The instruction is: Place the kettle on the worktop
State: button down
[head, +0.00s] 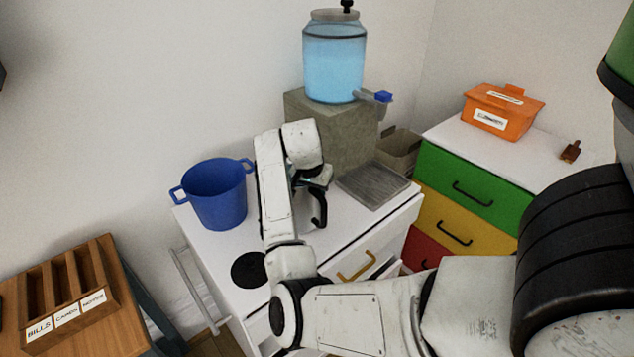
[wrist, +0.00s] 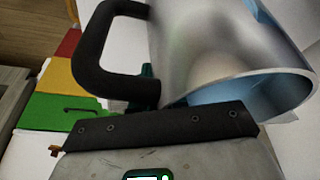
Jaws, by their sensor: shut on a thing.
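The kettle is a silvery metal vessel (wrist: 215,45) with a thick black handle (wrist: 92,50) in the wrist view, its round rim towards the lower right. In the head view my arm hides most of it; its black handle (head: 319,207) shows over the white worktop (head: 350,220). My gripper (head: 318,180) is at the top of the kettle and shut on it; in the wrist view teal finger parts (wrist: 148,88) show beside the handle. I cannot tell whether the kettle's bottom touches the worktop.
A blue pot (head: 215,195) and a black round disc (head: 248,270) are on the worktop's left. A grey tray (head: 373,185) lies right, by a stone block (head: 335,125) bearing a water dispenser (head: 335,65). A coloured drawer unit (head: 470,185) stands right. Bare worktop shows around the kettle.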

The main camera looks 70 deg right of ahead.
jog(key=shift+w, duration=0.1)
jog(key=shift+f, duration=0.2)
jog(key=c, duration=1.1)
grip_release()
jog(key=shift+f, duration=0.1)
jog(key=shift+c, duration=0.2)
jog(key=v, duration=1.2)
jog(key=shift+b, duration=0.4)
